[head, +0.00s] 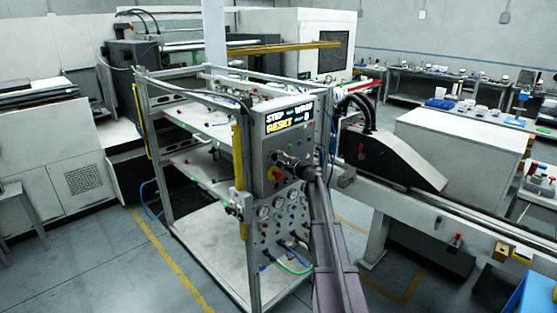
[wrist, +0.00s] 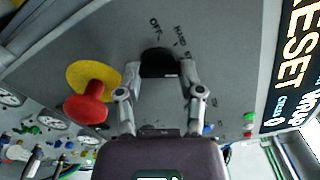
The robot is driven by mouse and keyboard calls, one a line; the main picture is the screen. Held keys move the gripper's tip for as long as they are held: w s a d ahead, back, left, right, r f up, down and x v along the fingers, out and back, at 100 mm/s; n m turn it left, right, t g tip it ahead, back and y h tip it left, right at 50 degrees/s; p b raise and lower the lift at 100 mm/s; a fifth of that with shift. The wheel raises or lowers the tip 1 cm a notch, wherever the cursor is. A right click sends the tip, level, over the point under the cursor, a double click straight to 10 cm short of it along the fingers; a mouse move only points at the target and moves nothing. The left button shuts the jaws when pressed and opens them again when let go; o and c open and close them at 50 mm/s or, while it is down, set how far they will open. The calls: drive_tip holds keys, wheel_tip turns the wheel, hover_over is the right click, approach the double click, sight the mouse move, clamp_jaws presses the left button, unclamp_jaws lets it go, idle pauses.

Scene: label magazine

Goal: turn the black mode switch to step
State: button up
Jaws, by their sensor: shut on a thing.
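The black mode switch (wrist: 158,60) is on the grey panel (wrist: 225,60) in the wrist view, between the two fingertips of my gripper (wrist: 160,75). The fingers are shut on its sides. The label OFF is above it to the left and HAND above it to the right. More lettering runs down its right side, partly behind the right finger and too small to read. I cannot tell which label the switch points at. In the head view my gripper (head: 287,160) reaches the upper panel and hides the switch.
A red mushroom button on a yellow disc (wrist: 88,98) is close left of my gripper. Gauges (head: 264,211), small buttons and hoses are lower on the panel.

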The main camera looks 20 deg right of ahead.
drive_tip(key=shift+w, duration=0.15)
drive_tip(key=o, duration=1.1)
drive_tip(key=shift+o, duration=0.2)
drive_tip(key=v, duration=1.2)
drive_tip(key=shift+a, duration=0.2)
